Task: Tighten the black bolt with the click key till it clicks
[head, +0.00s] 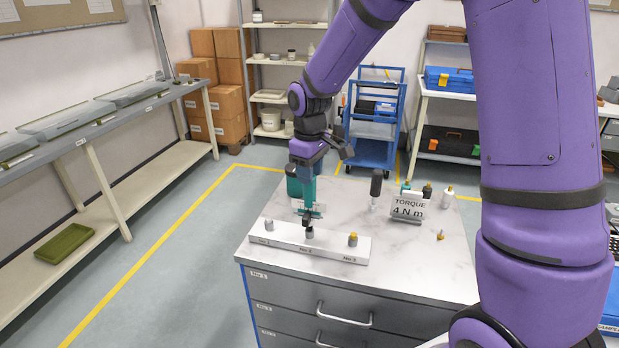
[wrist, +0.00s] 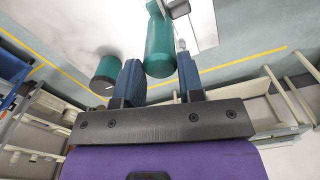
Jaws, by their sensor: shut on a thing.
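My gripper (head: 308,165) points down over the bench and is shut on the teal click key (head: 308,190). The key is held upright, and in the wrist view it shows between the two blue fingers (wrist: 158,45). Its dark lower end meets or hangs just above the dark bolt (head: 309,233) in the middle of the white block (head: 285,240); I cannot tell whether they touch. A silver bolt (head: 268,225) stands at the block's left and a brass one (head: 353,240) at its right.
A dark green cylinder (head: 293,183) stands close behind the key. A black-handled tool (head: 376,185), a sign reading "TORQUE 4 N m" (head: 408,208) and small bottles (head: 447,196) stand behind and right. A small brass piece (head: 440,235) lies at the right. The bench top right of the block is mostly clear.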

